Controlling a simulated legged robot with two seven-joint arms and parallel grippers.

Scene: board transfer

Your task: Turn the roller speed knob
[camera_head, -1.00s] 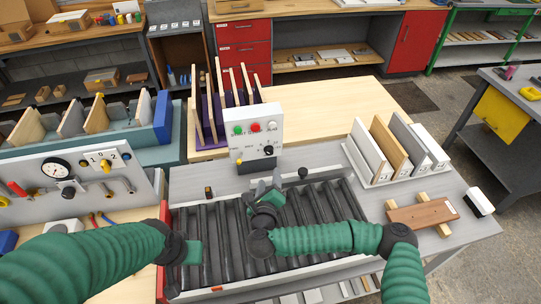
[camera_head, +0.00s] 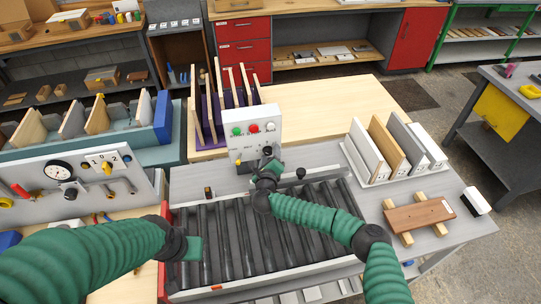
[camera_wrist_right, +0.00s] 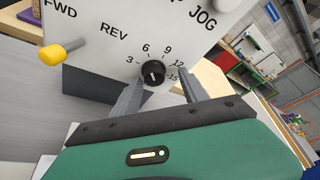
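The roller speed knob (camera_wrist_right: 153,73) is a black dial with a white pointer and numbers around it, low on the white control box (camera_head: 254,130). In the right wrist view it shows just beyond and between the two fingers of my right gripper (camera_wrist_right: 160,90), which are apart, one on each side of it. I cannot tell whether they touch it. In the head view my right gripper (camera_head: 268,160) is at the box's lower front and largely covers the knob. My left gripper (camera_head: 192,248) is over the rollers' left end; its fingers are not clear.
A yellow-tipped lever (camera_wrist_right: 62,50) sticks out left of the knob. Green, red and white buttons (camera_head: 254,129) are above it. The roller bed (camera_head: 235,235) lies below. A rack of boards (camera_head: 395,150) and a brown board (camera_head: 420,215) are at right.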

